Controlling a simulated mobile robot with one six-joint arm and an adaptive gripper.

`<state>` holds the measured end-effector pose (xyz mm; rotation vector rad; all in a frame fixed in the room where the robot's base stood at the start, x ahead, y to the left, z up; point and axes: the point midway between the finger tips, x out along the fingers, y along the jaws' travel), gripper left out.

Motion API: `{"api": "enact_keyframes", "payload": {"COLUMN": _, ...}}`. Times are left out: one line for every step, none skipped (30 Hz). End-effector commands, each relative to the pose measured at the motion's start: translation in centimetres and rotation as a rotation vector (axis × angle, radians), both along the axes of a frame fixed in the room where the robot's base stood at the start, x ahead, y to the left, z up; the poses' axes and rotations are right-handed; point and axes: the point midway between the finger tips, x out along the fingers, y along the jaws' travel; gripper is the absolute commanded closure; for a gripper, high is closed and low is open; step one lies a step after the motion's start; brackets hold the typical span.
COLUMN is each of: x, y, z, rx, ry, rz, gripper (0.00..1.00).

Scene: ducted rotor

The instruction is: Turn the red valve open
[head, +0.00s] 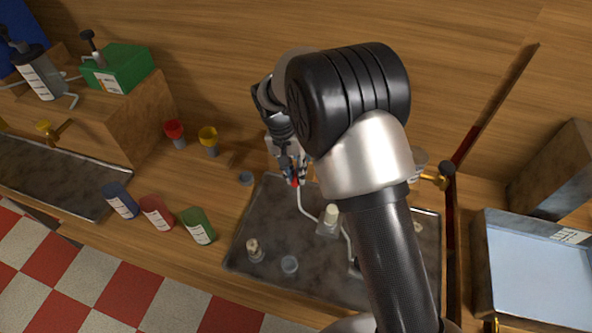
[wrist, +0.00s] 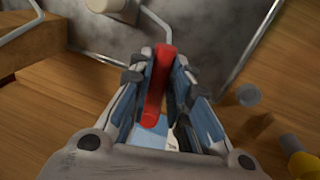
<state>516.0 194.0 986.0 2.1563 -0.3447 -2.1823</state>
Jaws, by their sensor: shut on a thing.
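The red valve handle (wrist: 157,88) is a red bar that shows between my fingers in the wrist view. In the head view only a small bit of red (head: 294,182) shows at my fingertips. My gripper (head: 291,178) is shut on this handle, and it also shows in the wrist view (wrist: 163,80). A thin white pipe (head: 301,200) runs from near the fingertips over the dark metal tray (head: 270,220). The valve's body is mostly hidden by the fingers.
Red (head: 174,130) and yellow (head: 208,138) capped jars stand left of my gripper. A white-topped fitting (head: 330,218) stands on the tray. A blue-grey bin (head: 540,270) is at right.

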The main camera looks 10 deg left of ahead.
Motion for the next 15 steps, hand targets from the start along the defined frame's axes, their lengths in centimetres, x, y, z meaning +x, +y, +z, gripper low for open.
{"api": "enact_keyframes", "payload": {"x": 0.05, "y": 0.08, "z": 0.06, "rx": 0.003, "ry": -0.002, "rz": -0.005, "gripper": 1.00}}
{"api": "enact_keyframes", "payload": {"x": 0.05, "y": 0.08, "z": 0.06, "rx": 0.003, "ry": -0.002, "rz": -0.005, "gripper": 1.00}}
{"api": "enact_keyframes", "payload": {"x": 0.05, "y": 0.08, "z": 0.06, "rx": 0.003, "ry": -0.002, "rz": -0.005, "gripper": 0.82}}
{"api": "enact_keyframes", "payload": {"x": 0.05, "y": 0.08, "z": 0.06, "rx": 0.003, "ry": -0.002, "rz": -0.004, "gripper": 0.80}}
{"api": "enact_keyframes", "payload": {"x": 0.05, "y": 0.08, "z": 0.06, "rx": 0.003, "ry": -0.002, "rz": -0.004, "gripper": 0.78}}
{"api": "enact_keyframes", "payload": {"x": 0.05, "y": 0.08, "z": 0.06, "rx": 0.003, "ry": -0.002, "rz": -0.004, "gripper": 0.75}}
{"api": "enact_keyframes", "payload": {"x": 0.05, "y": 0.07, "z": 0.06, "rx": 0.003, "ry": -0.002, "rz": -0.003, "gripper": 0.73}}
{"api": "enact_keyframes", "payload": {"x": 0.04, "y": 0.07, "z": 0.06, "rx": 0.003, "ry": -0.002, "rz": -0.003, "gripper": 0.71}}
{"api": "enact_keyframes", "payload": {"x": 0.04, "y": 0.06, "z": 0.05, "rx": 0.002, "ry": -0.002, "rz": -0.003, "gripper": 0.68}}
{"api": "enact_keyframes", "payload": {"x": 0.04, "y": 0.06, "z": 0.05, "rx": 0.002, "ry": -0.002, "rz": -0.002, "gripper": 0.66}}
{"api": "enact_keyframes", "payload": {"x": 0.03, "y": 0.05, "z": 0.04, "rx": 0.002, "ry": -0.002, "rz": -0.002, "gripper": 0.64}}
{"api": "enact_keyframes", "payload": {"x": 0.03, "y": 0.05, "z": 0.04, "rx": 0.002, "ry": -0.001, "rz": -0.002, "gripper": 0.62}}
{"api": "enact_keyframes", "payload": {"x": 0.02, "y": 0.05, "z": 0.03, "rx": 0.002, "ry": -0.001, "rz": -0.002, "gripper": 0.62}}
{"api": "enact_keyframes", "payload": {"x": 0.02, "y": 0.03, "z": 0.03, "rx": 0.002, "ry": -0.001, "rz": -0.002, "gripper": 0.62}}
{"api": "enact_keyframes", "payload": {"x": 0.01, "y": 0.03, "z": 0.02, "rx": 0.001, "ry": -0.001, "rz": -0.002, "gripper": 0.62}}
